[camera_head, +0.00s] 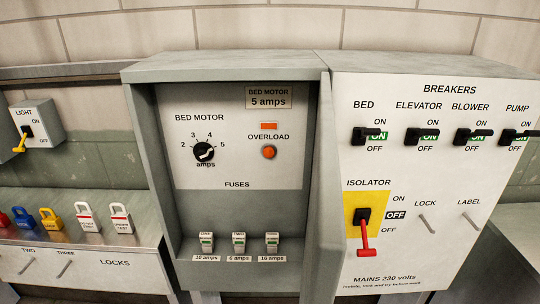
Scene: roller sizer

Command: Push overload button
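The overload button (269,152) is a round orange-red button on the white panel (235,165) inside the open grey cabinet. The word OVERLOAD is printed above it, with a small orange rectangular indicator (269,126) over that. A black bed motor dial (204,152) marked 2 to 5 amps sits to the left of the button. Nothing covers the button. Neither of my grippers shows in the head view.
Several fuses (239,243) stand on the cabinet's lower ledge. On the right, the breakers panel (420,180) carries several black switches and a red isolator handle (364,238). Padlocks (86,218) sit on the left shelf. The cabinet's side walls (145,170) project around the recess.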

